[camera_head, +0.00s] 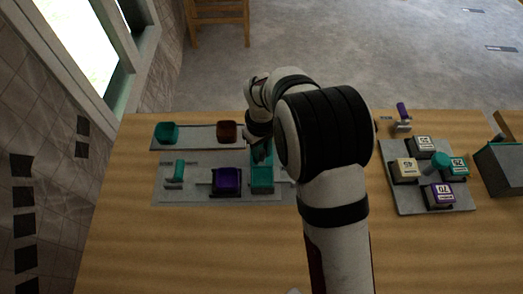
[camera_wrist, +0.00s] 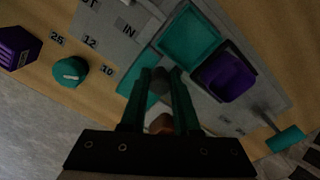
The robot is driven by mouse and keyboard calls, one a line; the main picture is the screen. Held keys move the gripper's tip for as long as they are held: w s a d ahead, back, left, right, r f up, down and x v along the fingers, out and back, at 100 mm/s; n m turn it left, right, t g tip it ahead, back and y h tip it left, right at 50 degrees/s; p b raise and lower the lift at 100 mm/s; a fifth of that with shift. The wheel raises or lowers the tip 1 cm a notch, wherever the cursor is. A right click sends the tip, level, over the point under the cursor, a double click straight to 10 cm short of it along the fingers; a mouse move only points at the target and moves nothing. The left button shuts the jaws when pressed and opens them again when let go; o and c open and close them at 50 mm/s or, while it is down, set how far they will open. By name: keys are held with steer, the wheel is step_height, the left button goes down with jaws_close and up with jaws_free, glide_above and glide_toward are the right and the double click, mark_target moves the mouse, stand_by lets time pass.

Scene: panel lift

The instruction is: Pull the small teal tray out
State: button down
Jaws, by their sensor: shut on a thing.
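The small teal tray (camera_head: 262,180) sits on a grey panel beside a purple tray (camera_head: 227,181). In the wrist view the teal tray (camera_wrist: 190,40) shows as an open square box, with the purple tray (camera_wrist: 226,76) touching or close to its side. My gripper (camera_head: 262,146) is at the far end of the teal tray, partly hidden by my arm in the head view. In the wrist view my gripper (camera_wrist: 161,80) has its fingertips close together on a dark piece next to the teal tray, which looks like its handle. The gripped part is mostly hidden.
A teal lever (camera_head: 176,173) stands left on the panel. Behind are a teal cup (camera_head: 167,132) and a brown cup (camera_head: 227,131). A panel with several labelled blocks (camera_head: 423,145) and a grey box (camera_head: 500,170) are right. The table front left is clear.

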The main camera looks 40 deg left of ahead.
steer(key=w+a, duration=0.6)
steer(key=shift+w+a, duration=0.4)
steer(key=c, duration=0.9)
jaws_free()
steer(key=shift+r, duration=0.1)
step_height(320, 180, up, 16)
steer(key=shift+f, duration=0.15)
steer(key=shift+d, duration=0.1)
